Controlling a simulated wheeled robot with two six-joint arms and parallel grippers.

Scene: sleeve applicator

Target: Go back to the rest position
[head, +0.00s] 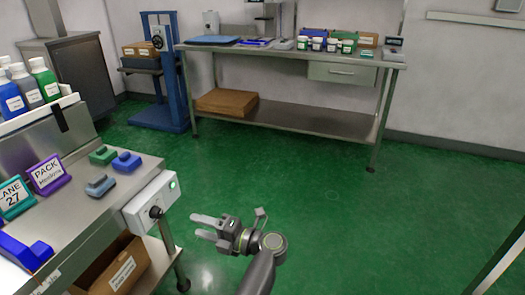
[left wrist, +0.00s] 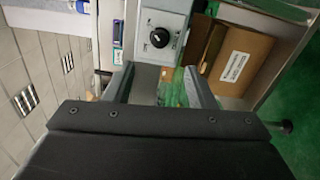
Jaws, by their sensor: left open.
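My left gripper (head: 199,226) is open and empty in the head view. It hangs over the green floor, just right of the left workbench's end, with its fingers pointing left toward the bench. The two fingers also show in the left wrist view (left wrist: 160,82), apart with nothing between them. Beyond them are a control box with a black knob (left wrist: 159,38) and a cardboard box with a white label (left wrist: 238,62). My right gripper is in neither view.
The left workbench carries the control box (head: 151,201), green and blue blocks (head: 126,162), a purple sign (head: 48,174) and bottles (head: 44,78). The labelled cardboard box (head: 118,270) sits below. A steel table (head: 285,120) stands at the back. The green floor (head: 350,215) between is clear.

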